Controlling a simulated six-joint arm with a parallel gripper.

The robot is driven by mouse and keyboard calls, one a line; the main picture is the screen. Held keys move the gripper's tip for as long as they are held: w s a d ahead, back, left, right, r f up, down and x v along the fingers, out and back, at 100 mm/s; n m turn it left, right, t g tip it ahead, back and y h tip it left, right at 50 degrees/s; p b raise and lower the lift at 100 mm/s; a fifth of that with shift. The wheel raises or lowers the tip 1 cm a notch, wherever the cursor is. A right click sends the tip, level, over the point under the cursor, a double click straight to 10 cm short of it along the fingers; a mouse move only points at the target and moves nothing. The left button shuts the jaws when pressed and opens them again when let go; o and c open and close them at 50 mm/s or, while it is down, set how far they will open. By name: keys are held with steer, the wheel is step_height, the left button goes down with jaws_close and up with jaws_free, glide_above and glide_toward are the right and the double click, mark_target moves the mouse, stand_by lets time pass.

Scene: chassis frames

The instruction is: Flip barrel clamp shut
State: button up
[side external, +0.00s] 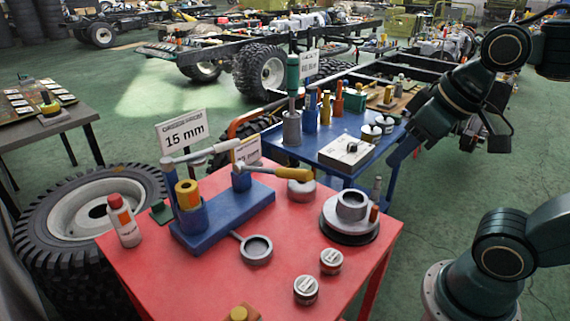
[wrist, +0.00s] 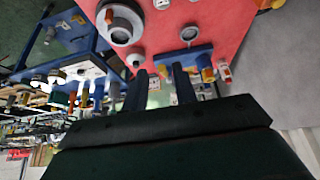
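A blue clamp fixture (side external: 222,222) stands on the red table with two blue posts. A yellow barrel (side external: 187,192) stands upright in the cup at its left end. A grey lever (side external: 203,153) reaches right from above that cup. A yellow-handled lever (side external: 275,171) sticks out to the right from the other post, roughly level. I cannot tell which lever belongs to the barrel clamp. In the wrist view the fixture (wrist: 190,56) shows beyond my fingers, partly hidden.
A grey ring with a handle (side external: 256,249), a grey hub (side external: 350,222), two small tins (side external: 306,289) and a red-capped bottle (side external: 124,222) stand around the fixture. Two signs (side external: 184,131) rise behind it. A blue cart (side external: 340,165) with tools stands behind the table.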

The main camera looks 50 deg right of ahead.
steer(key=shift+w+d+r, duration=0.1)
steer(key=shift+w+r, duration=0.75)
steer(key=shift+w, duration=0.25)
jaws_close()
steer(key=w+r+m, duration=0.1)
steer(key=w+r, duration=0.3)
steer(key=w, duration=0.8)
steer(key=w+r, duration=0.3)
steer(key=w, duration=0.8)
steer(key=w+f+m+g, duration=0.1)
steer(key=w+f, duration=0.4)
steer(key=w, duration=0.6)
steer(key=w+f+m+h, duration=0.1)
steer(key=w+f, duration=0.5)
steer(key=w, duration=0.5)
steer(key=shift+a+g, duration=0.35)
steer(key=shift+g, duration=0.05)
